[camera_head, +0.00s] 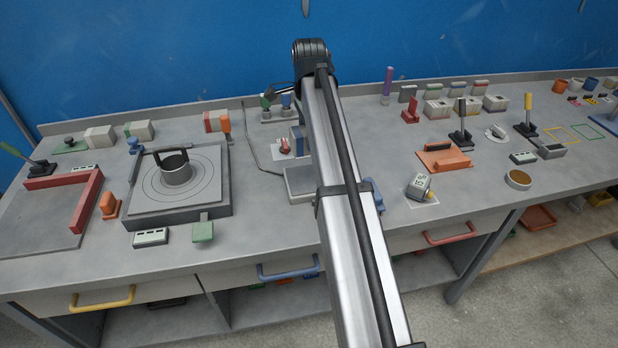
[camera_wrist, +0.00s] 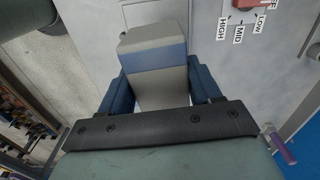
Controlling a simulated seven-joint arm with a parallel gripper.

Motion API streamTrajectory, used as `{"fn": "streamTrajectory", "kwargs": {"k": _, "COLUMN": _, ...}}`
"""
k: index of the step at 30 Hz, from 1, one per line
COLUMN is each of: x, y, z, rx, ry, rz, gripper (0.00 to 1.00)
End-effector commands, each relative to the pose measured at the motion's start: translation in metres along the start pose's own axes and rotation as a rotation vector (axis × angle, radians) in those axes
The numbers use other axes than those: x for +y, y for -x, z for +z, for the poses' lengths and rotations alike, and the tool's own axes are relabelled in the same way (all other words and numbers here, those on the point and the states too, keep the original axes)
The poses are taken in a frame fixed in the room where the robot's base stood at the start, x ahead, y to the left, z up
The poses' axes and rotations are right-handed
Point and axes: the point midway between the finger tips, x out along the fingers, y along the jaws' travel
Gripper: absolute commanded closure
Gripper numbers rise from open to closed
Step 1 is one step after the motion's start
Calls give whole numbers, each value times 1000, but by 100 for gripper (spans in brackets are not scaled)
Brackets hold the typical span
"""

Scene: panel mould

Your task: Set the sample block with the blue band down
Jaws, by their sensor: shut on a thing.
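The sample block (camera_wrist: 150,88) is pale grey with a blue band (camera_wrist: 157,57) across it. In the wrist view it sits between the two dark blue fingers of my gripper (camera_wrist: 162,85), which is shut on it. Its far end points to the top of the picture, over or near a light grey surface. I cannot tell whether the block touches that surface. In the head view my arm crosses the middle, and I cannot make out the gripper or the held block clearly there.
A red knob (camera_wrist: 246,4) marked HIGH, MID and LOW lies right of the block. In the head view a grey plate (camera_head: 300,183) lies beside my arm. A ringed plate with a dark cup (camera_head: 176,171) is left. An orange block (camera_head: 444,157) and upright handles are right.

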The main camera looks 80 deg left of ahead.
Motion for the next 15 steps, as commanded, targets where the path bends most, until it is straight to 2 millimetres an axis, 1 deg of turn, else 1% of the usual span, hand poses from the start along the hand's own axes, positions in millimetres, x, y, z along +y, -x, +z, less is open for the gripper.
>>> {"fn": "streamTrajectory", "kwargs": {"k": 5, "x": 1, "y": -2, "z": 0, "rx": -2, "ry": -58, "rz": 11, "gripper": 81}}
{"fn": "streamTrajectory", "kwargs": {"k": 8, "x": 1, "y": -10, "z": 0, "rx": -2, "ry": -67, "rz": 12, "gripper": 81}}
{"fn": "streamTrajectory", "kwargs": {"k": 11, "x": 2, "y": -23, "z": 0, "rx": -2, "ry": -68, "rz": 13, "gripper": 81}}
{"fn": "streamTrajectory", "kwargs": {"k": 15, "x": 2, "y": -47, "z": 1, "rx": -2, "ry": -67, "rz": 13, "gripper": 81}}
